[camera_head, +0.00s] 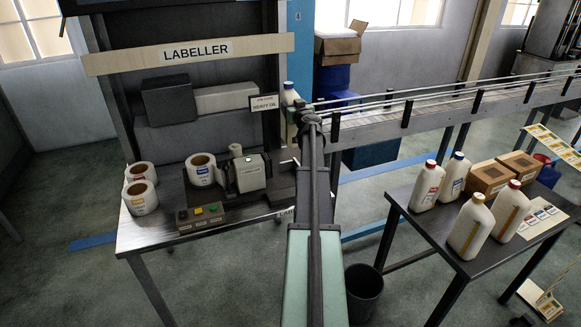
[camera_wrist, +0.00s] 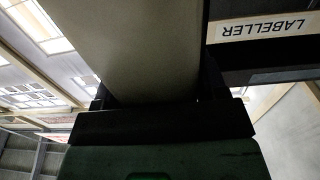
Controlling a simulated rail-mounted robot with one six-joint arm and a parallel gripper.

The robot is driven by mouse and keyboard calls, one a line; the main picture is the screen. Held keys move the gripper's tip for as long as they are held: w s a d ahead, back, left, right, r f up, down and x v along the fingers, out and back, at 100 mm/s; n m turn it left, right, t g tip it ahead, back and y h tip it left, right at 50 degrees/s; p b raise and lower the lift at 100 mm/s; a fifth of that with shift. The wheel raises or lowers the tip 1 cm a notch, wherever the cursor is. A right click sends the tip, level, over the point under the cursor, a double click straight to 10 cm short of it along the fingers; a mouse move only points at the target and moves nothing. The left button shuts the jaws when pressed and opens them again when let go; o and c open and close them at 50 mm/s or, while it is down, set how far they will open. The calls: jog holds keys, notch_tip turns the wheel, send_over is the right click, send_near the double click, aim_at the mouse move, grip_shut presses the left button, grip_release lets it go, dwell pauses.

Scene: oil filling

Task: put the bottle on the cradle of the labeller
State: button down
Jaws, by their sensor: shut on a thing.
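A pale bottle (camera_head: 290,97) shows at the back right of the labeller bench, partly hidden by my arm. It also fills the upper middle of the wrist view (camera_wrist: 140,45) as a large pale surface. My gripper (camera_head: 302,116) is shut on it; the fingers are mostly hidden by my arm in the head view. The labeller (camera_head: 250,172) stands on the bench left of my arm, a light box with a small screen. The dark part at its right (camera_head: 283,184) may be the cradle; my arm partly covers that area. The bottle appears above the bench.
Label rolls (camera_head: 201,169) and a button box (camera_head: 200,217) stand on the labeller bench (camera_head: 150,232). A conveyor (camera_head: 420,112) runs off to the right. Several bottles (camera_head: 470,226) and brown boxes (camera_head: 489,178) stand on the right table. A dark bin (camera_head: 363,292) is on the floor.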

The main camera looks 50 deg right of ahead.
notch_tip(320, 180, down, 19)
jog(key=b, duration=1.7)
jog(key=shift+c, duration=0.8)
grip_release()
jog(key=shift+r, duration=0.15)
jog(key=shift+r, duration=0.1)
